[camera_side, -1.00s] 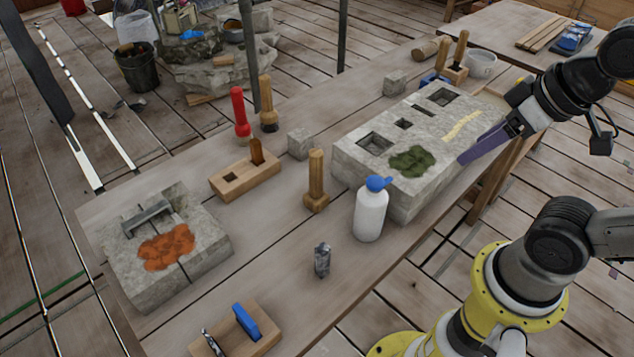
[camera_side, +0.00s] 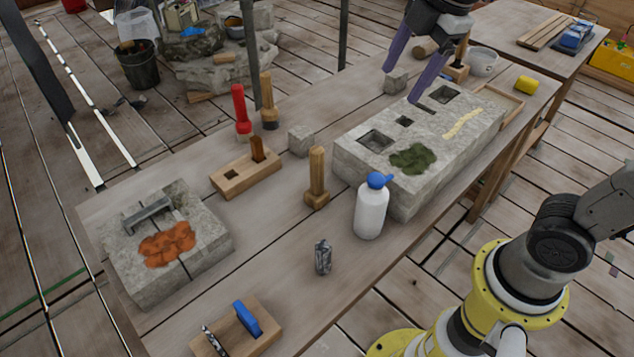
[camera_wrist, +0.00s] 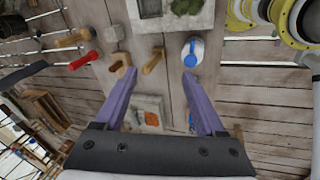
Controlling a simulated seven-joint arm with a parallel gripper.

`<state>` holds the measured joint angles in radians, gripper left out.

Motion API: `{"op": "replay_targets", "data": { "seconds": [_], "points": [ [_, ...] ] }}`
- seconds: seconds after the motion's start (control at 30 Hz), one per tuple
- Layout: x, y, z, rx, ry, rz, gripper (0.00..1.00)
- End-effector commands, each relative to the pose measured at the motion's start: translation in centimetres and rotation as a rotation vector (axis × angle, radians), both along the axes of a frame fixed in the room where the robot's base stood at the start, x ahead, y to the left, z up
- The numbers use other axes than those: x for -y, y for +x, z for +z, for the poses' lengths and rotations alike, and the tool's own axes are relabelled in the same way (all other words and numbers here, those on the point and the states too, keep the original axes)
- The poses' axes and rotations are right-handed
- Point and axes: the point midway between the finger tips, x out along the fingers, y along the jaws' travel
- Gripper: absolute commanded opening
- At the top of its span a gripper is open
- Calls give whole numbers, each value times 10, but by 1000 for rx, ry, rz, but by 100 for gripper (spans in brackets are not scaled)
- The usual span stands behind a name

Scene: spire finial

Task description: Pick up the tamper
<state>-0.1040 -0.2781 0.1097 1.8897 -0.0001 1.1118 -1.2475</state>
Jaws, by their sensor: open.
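A wooden tool with an upright handle and a wider foot, which looks like the tamper (camera_side: 316,180), stands on the bench left of the white bottle. It also shows in the wrist view (camera_wrist: 153,61), ahead of and between my fingertips. Similar upright tools stand behind it: a wooden one with a dark foot (camera_side: 268,103) and a red one (camera_side: 240,112). My gripper (camera_side: 402,82) is open and empty, with purple fingers pointing down above the back of the grey stone slab (camera_side: 365,175). It is well apart from the tamper. The open fingers also show in the wrist view (camera_wrist: 160,78).
A white bottle with a blue cap (camera_side: 370,212) stands close to the tamper. A slotted wooden block (camera_side: 245,178) and a grey cube (camera_side: 300,142) are nearby. A stone block with an orange patch (camera_side: 165,262) sits at left.

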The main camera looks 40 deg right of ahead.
Motion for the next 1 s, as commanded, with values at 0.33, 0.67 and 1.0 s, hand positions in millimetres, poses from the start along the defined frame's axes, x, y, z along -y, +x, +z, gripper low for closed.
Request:
{"op": "replay_targets", "data": {
  "seconds": [0.33, 0.67, 1.0],
  "points": [
    [-58, 103, -70, -209, -89, 382, 72],
    [-79, 110, -121, -300, -97, 423, 72],
    [-78, 110, -180, -300, -97, 420, 72]
  ]
}}
